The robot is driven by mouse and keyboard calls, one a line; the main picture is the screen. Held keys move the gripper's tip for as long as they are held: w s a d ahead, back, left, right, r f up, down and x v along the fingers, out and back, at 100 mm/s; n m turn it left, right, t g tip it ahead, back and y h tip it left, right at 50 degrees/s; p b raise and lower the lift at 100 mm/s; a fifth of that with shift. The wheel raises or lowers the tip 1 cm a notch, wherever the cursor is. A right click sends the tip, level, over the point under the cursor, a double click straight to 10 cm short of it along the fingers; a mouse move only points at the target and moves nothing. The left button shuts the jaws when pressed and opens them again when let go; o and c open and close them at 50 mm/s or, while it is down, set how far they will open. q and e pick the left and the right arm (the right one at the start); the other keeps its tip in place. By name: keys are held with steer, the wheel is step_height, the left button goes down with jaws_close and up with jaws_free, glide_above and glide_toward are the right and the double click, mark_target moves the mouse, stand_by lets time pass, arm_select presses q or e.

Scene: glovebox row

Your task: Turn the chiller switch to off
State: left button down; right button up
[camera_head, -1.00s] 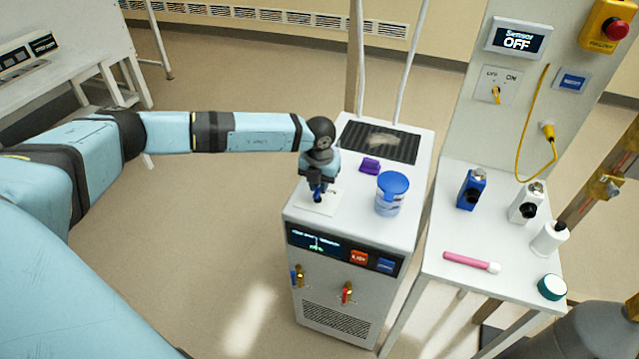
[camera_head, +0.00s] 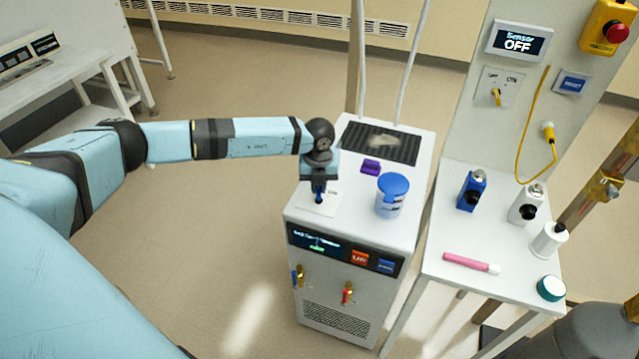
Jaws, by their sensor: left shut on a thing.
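The chiller (camera_head: 340,287) is a white cabinet with a dark front display. On its top, at the front left, is a white switch plate (camera_head: 325,209) with lettering partly showing. A blue switch knob (camera_head: 318,197) stands on this plate. My left gripper (camera_head: 319,188) points down over the plate and is shut on the blue knob. The gripper hides most of the knob and part of the lettering, so I cannot read its setting. My right gripper is not in view.
A blue-lidded jar (camera_head: 391,195) and a purple block (camera_head: 371,167) stand on the chiller top, right of my gripper. A side table (camera_head: 478,235) holds bottles and a pink tube. A wall panel (camera_head: 452,120) has a sensor display reading OFF and a yellow cable.

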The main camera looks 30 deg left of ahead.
mark_target(318, 187)
arm_select(q)
steer(key=shift+n, duration=0.7)
steer(key=shift+a, duration=0.1)
steer(key=c, duration=1.2)
jaws_free()
steer(key=shift+o, duration=0.2)
steer(key=shift+r, duration=0.15)
step_height(318, 187, up, 14)
steer(key=b, duration=0.1)
steer(key=shift+f, duration=0.2)
